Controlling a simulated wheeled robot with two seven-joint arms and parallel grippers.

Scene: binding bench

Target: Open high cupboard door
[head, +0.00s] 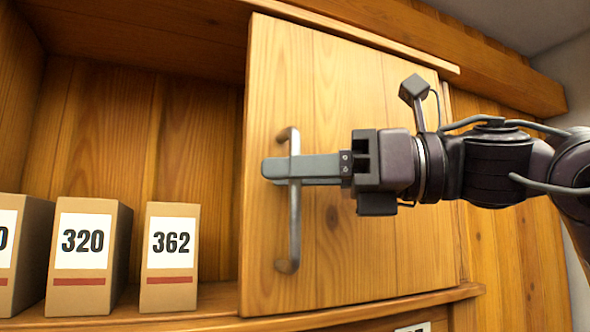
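The wooden cupboard door (345,85) covers the right part of the cupboard. To its left the cupboard stands open. A vertical metal bar handle (294,225) is fixed near the door's left edge. My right gripper (275,168) comes in from the right, roughly along the door face. Its fingers cross the handle's upper half and reach just past it to the left. The near finger hides that stretch of the bar and the other finger, so I cannot tell whether they are closed on it. My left gripper is out of view.
Tan boxes stand inside the opening, one labelled 320 (88,285) and one labelled 362 (172,290); another is cut off at the left edge. A wooden ledge (375,308) runs below the door and a beam (450,50) above. Wall shows at the far right.

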